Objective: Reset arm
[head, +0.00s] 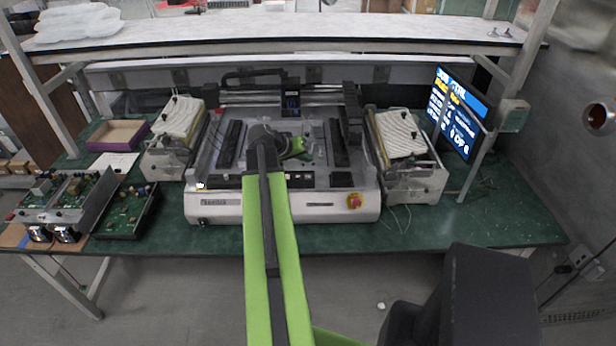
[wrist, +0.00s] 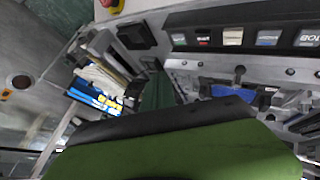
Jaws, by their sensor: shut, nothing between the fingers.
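My green and black arm reaches forward over the white benchtop machine (head: 230,208). My gripper (head: 303,153), green with dark tips, is small in the head view, above the machine's inner bed and turned to the right. It is shut with nothing in it. In the wrist view a broad green part of mine with a dark edge fills the bottom, and the fingertips cannot be made out. The wrist view is turned over and shows the machine's front panel with a row of buttons (wrist: 233,37).
The machine stands on a green table (head: 480,215) between two white feeder units (head: 165,165) (head: 425,180). A blue-lit monitor (head: 455,112) is at the right. Open circuit-board boxes (head: 130,212) and a purple-edged tray (head: 117,134) lie at the left. A white shelf (head: 300,38) crosses behind.

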